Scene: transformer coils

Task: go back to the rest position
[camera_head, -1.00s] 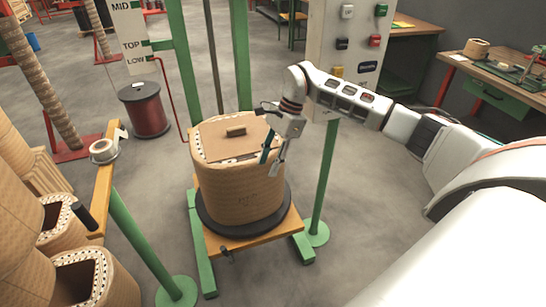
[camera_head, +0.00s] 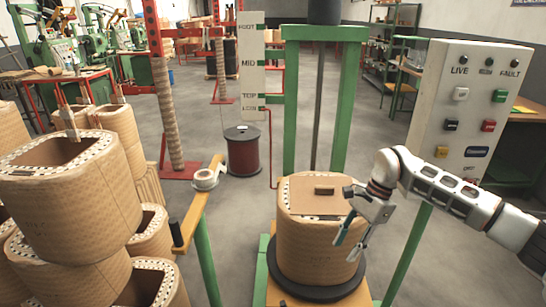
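My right gripper (camera_head: 352,237) is at the right side of the wrapped coil (camera_head: 312,252), near its top edge. Its two fingers hang down and stand apart, with nothing seen between them. I cannot tell whether they touch the coil. The coil stands upright on a black round plate (camera_head: 318,291), with a brown cover and a small block (camera_head: 324,190) on its top. My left gripper is not in view.
Stacked coils (camera_head: 70,200) fill the left. A yellow rail (camera_head: 197,210) on a green post stands between them and the coil. The green frame (camera_head: 289,110) rises behind the coil. A control panel (camera_head: 470,105) stands at right. Floor is open farther back.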

